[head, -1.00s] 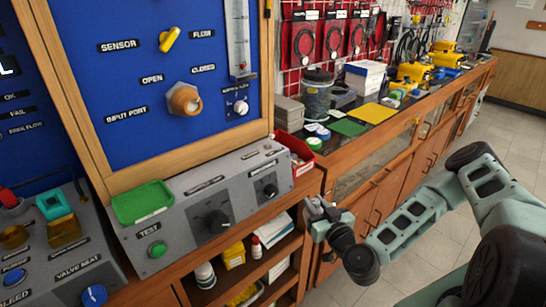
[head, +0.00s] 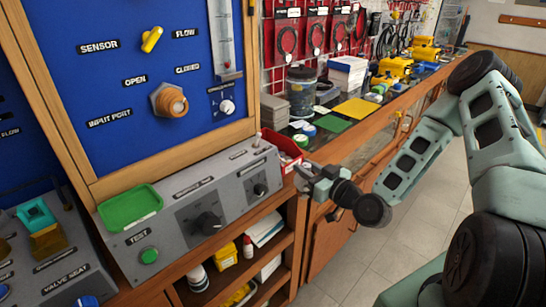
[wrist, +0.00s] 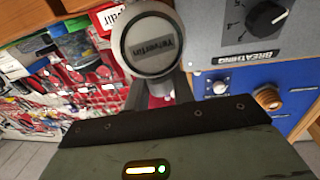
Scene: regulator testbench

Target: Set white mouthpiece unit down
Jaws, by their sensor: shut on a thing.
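My gripper (head: 308,178) is just right of the grey test console, in front of the wooden bench edge. In the wrist view its fingers (wrist: 157,90) are shut on the white mouthpiece unit (wrist: 153,44), a round pale piece with a dark label on its end face. The unit is held off any surface that I can see. In the head view it is too small and too hidden by the gripper to make out clearly.
The grey console (head: 180,215) carries a green tray (head: 130,207), knobs and a green button. A red bin (head: 284,148) stands close beyond my gripper. Yellow (head: 357,109) and green (head: 333,123) mats lie on the dark counter. Shelves below hold bottles and boxes.

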